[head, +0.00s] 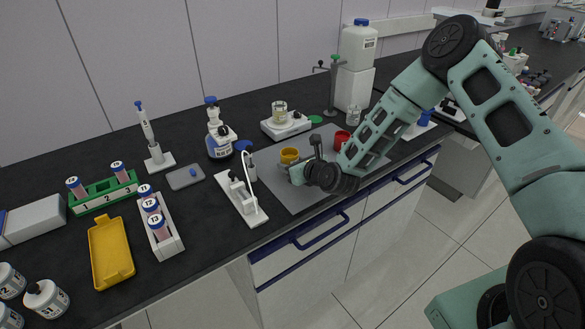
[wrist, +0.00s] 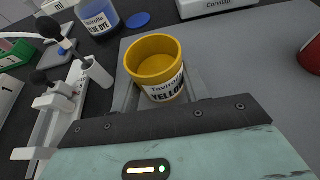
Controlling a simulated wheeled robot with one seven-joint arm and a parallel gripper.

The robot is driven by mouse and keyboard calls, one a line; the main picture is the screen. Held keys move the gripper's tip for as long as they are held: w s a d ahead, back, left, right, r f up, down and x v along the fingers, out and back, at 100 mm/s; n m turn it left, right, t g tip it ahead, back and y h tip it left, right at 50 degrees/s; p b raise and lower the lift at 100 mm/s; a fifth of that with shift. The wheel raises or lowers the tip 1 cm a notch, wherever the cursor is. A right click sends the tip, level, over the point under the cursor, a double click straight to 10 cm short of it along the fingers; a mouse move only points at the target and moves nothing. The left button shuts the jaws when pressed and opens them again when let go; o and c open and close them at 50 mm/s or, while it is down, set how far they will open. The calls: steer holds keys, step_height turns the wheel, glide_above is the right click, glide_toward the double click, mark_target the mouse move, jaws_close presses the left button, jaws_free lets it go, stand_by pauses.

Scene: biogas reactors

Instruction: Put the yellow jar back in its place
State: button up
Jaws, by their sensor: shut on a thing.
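The yellow jar (head: 289,155) is upright and open at the top, over the left part of the grey mat (head: 275,186). In the wrist view the yellow jar (wrist: 156,66) shows a white label reading "YELLOW". My gripper (head: 294,172) is shut on the jar from the front side, with its fingers low around it. I cannot tell whether the jar touches the mat. No marked place for the yellow jar can be made out.
A red jar (head: 341,138) stands on the mat to the right. A blue disc (head: 243,145) and a green disc (head: 316,120) lie on the bench. A white electrode stand (head: 242,200) is close left of the mat. A balance (head: 285,123) stands behind it. The mat's front is bare.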

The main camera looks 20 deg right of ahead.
steer(key=shift+f, duration=1)
steer(key=shift+f, duration=0.25)
steer(key=o, duration=1.3)
steer(key=shift+r, duration=0.1)
steer(key=shift+c, duration=0.2)
